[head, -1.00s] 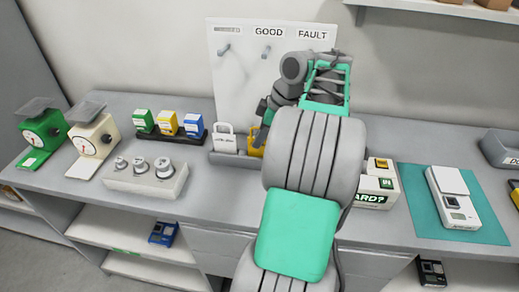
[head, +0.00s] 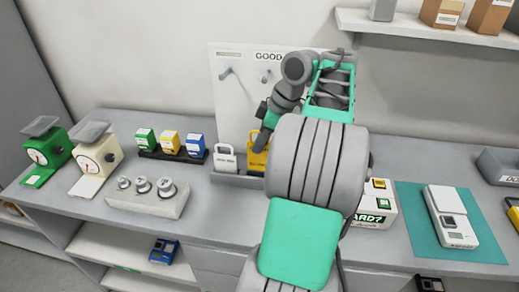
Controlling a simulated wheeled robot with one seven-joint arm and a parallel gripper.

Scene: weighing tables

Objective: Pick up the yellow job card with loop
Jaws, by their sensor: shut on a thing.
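The yellow job card (head: 258,158) shows just left of my grey arm link, above the grey card tray (head: 232,181). Its top stands higher than the white card beside it. My gripper (head: 262,135) is at the card's upper part and is shut on it; the fingers are mostly hidden by my wrist and arm. The card's loop and its right side are hidden too. I cannot tell whether its lower edge is clear of the tray.
A white looped card (head: 226,160) stands in the tray, close left of the yellow one. A pegboard (head: 230,95) with pegs rises behind. Small coloured boxes (head: 170,143), a weight block (head: 147,198) and scales are left; a white scale (head: 451,217) on a teal mat is right.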

